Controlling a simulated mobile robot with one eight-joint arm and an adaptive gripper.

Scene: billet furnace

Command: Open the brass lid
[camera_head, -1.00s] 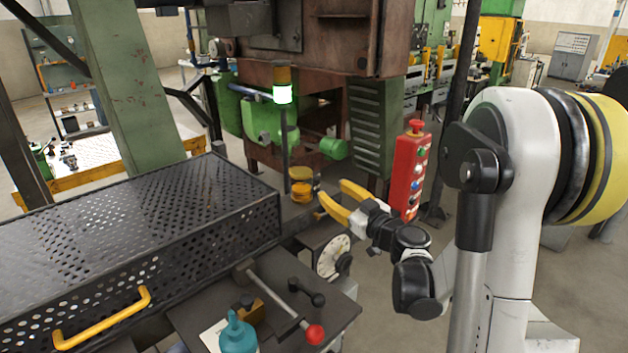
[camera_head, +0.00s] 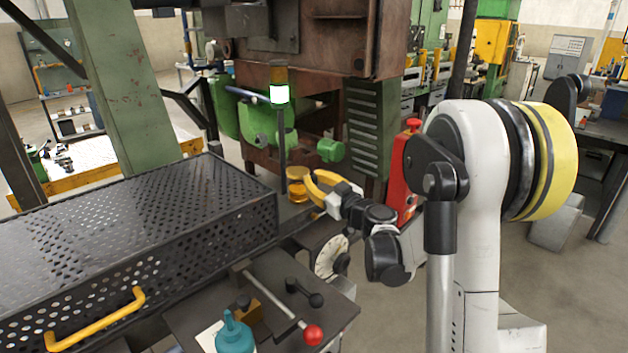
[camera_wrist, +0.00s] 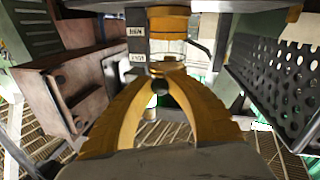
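A small cup with a brass lid (camera_head: 296,173) and a yellow brass base (camera_head: 298,191) stands on the ledge behind the perforated guard's right end. In the wrist view the cup appears upside down, with its lid (camera_wrist: 167,68) below the clear body. My gripper (camera_head: 312,177) has yellow curved fingers and reaches in from the right, close beside the cup. In the wrist view the fingers are apart, with a gap between them, and their tips lie at the lid. I cannot tell whether they touch it. The lid looks closed.
The black perforated guard (camera_head: 140,225) with a yellow handle fills the left. A signal lamp post (camera_head: 282,140) rises just behind the cup. A red button box (camera_head: 402,180) stands behind my arm. A red-knobbed lever (camera_head: 312,335) and teal bottle (camera_head: 235,335) are in front.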

